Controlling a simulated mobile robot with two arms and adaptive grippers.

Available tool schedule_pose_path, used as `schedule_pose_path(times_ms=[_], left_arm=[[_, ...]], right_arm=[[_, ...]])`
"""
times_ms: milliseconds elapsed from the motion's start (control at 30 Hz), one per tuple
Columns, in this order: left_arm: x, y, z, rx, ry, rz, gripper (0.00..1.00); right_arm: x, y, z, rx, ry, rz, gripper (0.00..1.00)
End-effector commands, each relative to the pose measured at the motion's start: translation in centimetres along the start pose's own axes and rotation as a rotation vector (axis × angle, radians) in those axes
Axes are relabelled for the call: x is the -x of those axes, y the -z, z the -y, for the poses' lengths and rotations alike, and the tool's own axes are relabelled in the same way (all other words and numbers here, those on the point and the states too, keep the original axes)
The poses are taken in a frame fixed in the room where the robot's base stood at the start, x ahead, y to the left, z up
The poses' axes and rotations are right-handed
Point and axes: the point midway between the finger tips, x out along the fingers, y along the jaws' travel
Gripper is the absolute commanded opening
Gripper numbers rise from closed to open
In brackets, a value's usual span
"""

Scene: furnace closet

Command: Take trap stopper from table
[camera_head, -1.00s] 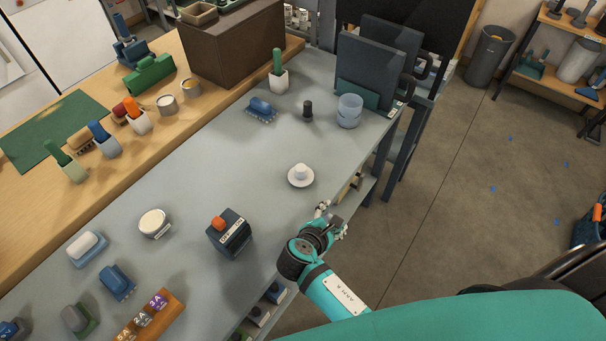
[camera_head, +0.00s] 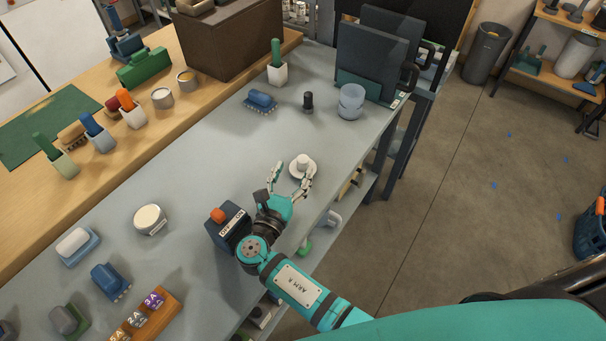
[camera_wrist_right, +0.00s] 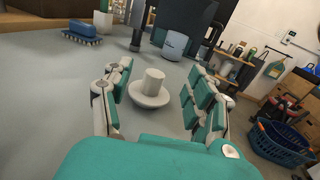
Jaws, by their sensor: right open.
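The trap stopper looks to be the white round disc with a short knob (camera_head: 303,164) on the grey table (camera_head: 215,140), near its right edge. In the right wrist view the white stopper (camera_wrist_right: 151,88) stands upright, ahead of and between the spread fingers. My right gripper (camera_head: 292,176) is open and empty, its fingertips close to the stopper's near side. It also shows in the right wrist view (camera_wrist_right: 158,92). Contact cannot be told. My left gripper is not in view.
A dark box with an orange top (camera_head: 228,226) stands just left of my right wrist. A dark upright cylinder (camera_head: 308,102) and a translucent blue cup (camera_head: 351,100) stand beyond the stopper. A blue brush (camera_head: 261,100) lies farther left. The table's middle is clear.

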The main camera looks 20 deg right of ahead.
Motion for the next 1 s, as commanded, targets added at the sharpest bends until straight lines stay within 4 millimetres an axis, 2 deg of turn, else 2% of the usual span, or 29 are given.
schedule_pose_path(times_ms=[33, 167, 200, 233, 467, 733, 1000], left_arm=[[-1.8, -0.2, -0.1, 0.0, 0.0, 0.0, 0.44], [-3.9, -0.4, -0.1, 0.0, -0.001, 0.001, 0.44], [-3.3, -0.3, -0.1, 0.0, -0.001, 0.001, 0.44], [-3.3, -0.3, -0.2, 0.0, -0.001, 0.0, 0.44], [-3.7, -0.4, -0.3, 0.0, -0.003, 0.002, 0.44], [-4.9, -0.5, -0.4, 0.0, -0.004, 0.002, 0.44], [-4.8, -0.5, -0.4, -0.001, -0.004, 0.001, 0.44]], right_arm=[[0.0, 1.9, 0.0, 0.0, 0.0, -0.001, 0.58], [0.0, 3.9, 0.0, -0.001, 0.0, -0.001, 0.58], [-1.1, 3.0, 0.0, -0.003, 0.003, 0.003, 0.58], [-1.5, 2.9, 0.0, -0.003, 0.002, 0.002, 0.58], [-3.3, 2.9, 0.0, -0.001, 0.001, 0.0, 0.58], [-7.1, 2.9, 0.1, -0.002, 0.002, 0.0, 0.58], [-7.5, 2.8, 0.0, -0.001, 0.001, -0.002, 0.57]])
